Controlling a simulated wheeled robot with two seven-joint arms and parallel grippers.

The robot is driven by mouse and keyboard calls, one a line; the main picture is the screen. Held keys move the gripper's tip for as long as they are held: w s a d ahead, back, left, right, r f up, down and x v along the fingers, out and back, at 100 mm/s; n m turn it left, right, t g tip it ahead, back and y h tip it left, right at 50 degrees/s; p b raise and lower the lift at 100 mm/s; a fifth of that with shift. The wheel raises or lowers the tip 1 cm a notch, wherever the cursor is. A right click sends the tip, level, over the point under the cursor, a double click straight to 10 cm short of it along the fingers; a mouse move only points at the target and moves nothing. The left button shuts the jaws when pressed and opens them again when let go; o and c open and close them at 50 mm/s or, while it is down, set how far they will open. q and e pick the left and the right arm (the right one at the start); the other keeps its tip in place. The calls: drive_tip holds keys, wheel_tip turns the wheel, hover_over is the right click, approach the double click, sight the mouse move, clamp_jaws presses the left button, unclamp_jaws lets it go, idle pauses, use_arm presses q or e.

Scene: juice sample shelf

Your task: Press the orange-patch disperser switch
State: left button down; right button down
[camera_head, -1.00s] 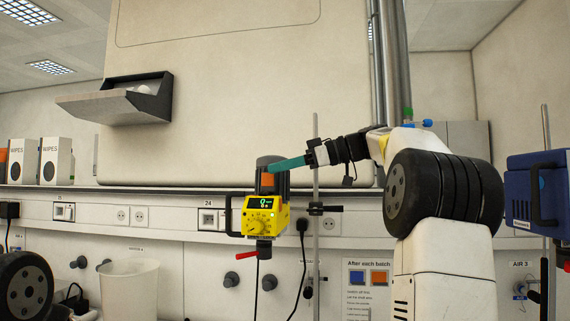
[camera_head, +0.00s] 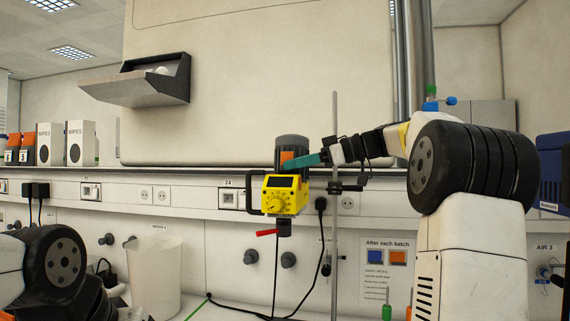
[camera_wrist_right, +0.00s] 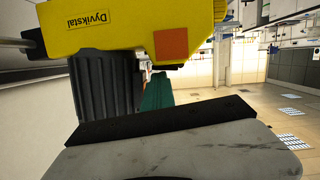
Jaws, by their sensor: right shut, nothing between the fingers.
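The disperser (camera_head: 285,193) is a yellow box with a grey motor, a dark display and a dial, mounted on an upright stand rod. An orange patch (camera_head: 287,158) shows on its motor. In the right wrist view, the yellow housing (camera_wrist_right: 120,22) carries an orange square (camera_wrist_right: 171,47) beside the dark ribbed motor (camera_wrist_right: 105,88). My right gripper (camera_head: 306,160), with teal fingers, is shut and empty, its tip at the motor beside the orange patch. I cannot tell whether it touches. The teal fingers (camera_wrist_right: 158,92) also show in the wrist view. My left gripper is out of view.
The stand rod (camera_head: 335,220) rises right behind my right gripper. A white bin (camera_head: 154,275) stands at the left, and wipes boxes (camera_head: 80,143) are on the shelf. A notice (camera_head: 388,270) with blue and orange squares hangs below. Cables hang under the disperser.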

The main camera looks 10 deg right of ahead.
drive_tip(key=shift+d+f, duration=0.1)
drive_tip(key=shift+f, duration=0.1)
drive_tip(key=v, duration=0.7)
drive_tip(key=shift+s+d+r, duration=0.15)
drive_tip(key=shift+d+r, duration=0.1)
